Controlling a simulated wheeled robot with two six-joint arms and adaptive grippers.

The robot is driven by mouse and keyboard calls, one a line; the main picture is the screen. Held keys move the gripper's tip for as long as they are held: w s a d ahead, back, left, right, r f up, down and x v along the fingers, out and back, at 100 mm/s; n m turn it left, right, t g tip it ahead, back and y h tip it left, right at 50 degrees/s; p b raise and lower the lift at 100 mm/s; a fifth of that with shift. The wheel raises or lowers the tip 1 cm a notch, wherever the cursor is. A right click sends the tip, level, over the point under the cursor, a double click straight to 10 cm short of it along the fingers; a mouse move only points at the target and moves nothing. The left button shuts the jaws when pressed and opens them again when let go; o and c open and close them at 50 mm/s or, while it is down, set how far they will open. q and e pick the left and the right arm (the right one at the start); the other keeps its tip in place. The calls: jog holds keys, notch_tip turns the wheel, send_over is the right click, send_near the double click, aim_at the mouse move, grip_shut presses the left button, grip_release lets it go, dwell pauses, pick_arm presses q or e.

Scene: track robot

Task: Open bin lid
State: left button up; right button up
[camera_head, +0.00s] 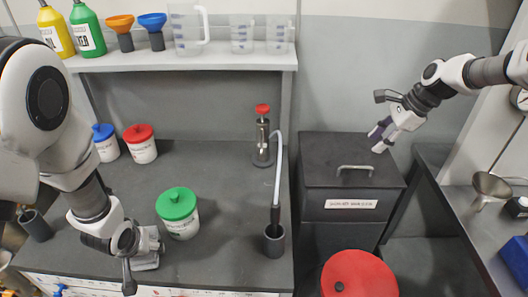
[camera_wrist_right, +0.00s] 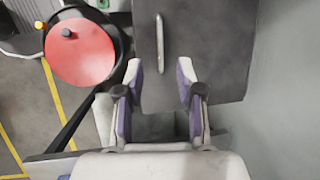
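A dark grey box-shaped bin (camera_head: 340,210) with a white label stands right of the workbench. Its flat lid (camera_head: 325,150) lies shut, with a pale bar handle (camera_head: 355,168) near the front edge. In the right wrist view the lid (camera_wrist_right: 215,50) and handle (camera_wrist_right: 160,43) show beyond the fingers. My right gripper (camera_head: 380,140) is open and empty by the lid's back right edge, apart from the handle. Its two fingers also show spread in the right wrist view (camera_wrist_right: 158,78). My left gripper (camera_head: 140,262) is low over the left bench; its fingers are not clear.
A round bin with a red lid (camera_head: 365,275) stands in front of the grey bin. The bench (camera_head: 220,255) holds a green-lidded tub (camera_head: 178,212), a dark cup (camera_head: 273,241) and a red-topped pump (camera_head: 263,140). A side counter with a funnel (camera_head: 490,187) is at right.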

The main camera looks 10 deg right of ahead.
aim_at(353, 168)
jog(key=x, duration=1.1)
jog(key=shift+f, duration=0.2)
jog(key=shift+c, duration=0.3)
grip_shut()
